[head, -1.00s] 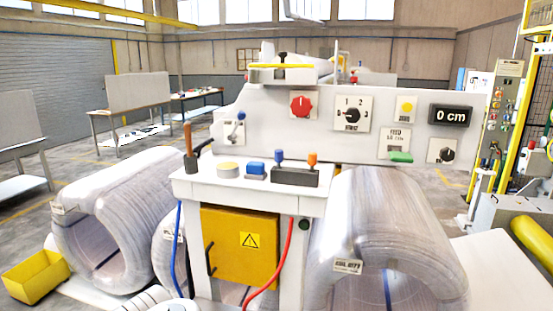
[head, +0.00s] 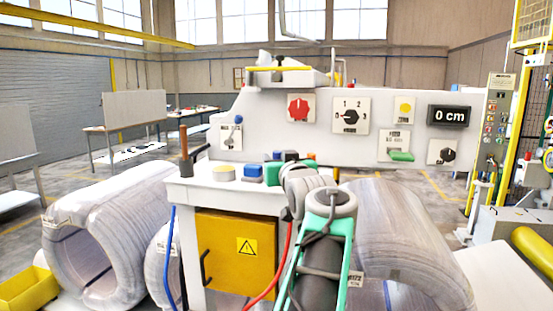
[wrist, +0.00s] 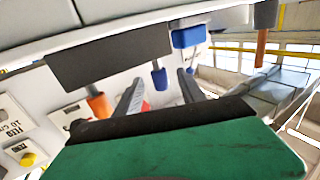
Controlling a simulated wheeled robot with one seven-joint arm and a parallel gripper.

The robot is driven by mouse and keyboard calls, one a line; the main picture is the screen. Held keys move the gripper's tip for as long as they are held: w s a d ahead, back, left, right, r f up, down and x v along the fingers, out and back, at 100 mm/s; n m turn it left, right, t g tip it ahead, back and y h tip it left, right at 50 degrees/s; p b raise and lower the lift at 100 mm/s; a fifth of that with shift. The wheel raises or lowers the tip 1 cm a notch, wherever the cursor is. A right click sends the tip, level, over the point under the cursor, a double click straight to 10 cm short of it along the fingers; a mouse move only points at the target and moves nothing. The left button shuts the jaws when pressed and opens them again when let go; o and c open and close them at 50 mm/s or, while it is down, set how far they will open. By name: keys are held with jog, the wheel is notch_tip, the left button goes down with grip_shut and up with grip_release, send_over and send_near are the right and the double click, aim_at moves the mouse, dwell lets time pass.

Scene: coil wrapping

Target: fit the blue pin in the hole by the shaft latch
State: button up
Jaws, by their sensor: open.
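The blue pin (head: 277,155) is in the dark block on the white machine's ledge; the arm partly covers that block in the head view. In the wrist view, tilted almost upside down, the blue pin (wrist: 160,79) sticks out of the dark block (wrist: 108,56). My gripper (wrist: 159,91) is open and empty, with the blue pin appearing between its fingertips; I cannot tell whether they touch it. A brown-handled lever (head: 184,145) stands at the ledge's left end, possibly the shaft latch. I cannot make out the hole.
An orange pin (wrist: 98,105) sits in the same block, close beside one finger. The upright control panel (head: 375,125) rises behind. Wrapped coils (head: 105,225) stand below.

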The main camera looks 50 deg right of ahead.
jog(key=p+x, duration=0.1)
jog(key=p, duration=0.1)
jog(key=p+x, duration=0.3)
jog(key=x, duration=0.1)
jog(key=shift+r+p, duration=0.35)
jog(key=shift+p, duration=0.05)
jog(key=shift+w+d+f, duration=0.1)
jog(key=shift+w+f, duration=0.1)
jog(key=shift+f, duration=0.1)
jog(key=shift+c, duration=0.6)
grip_shut()
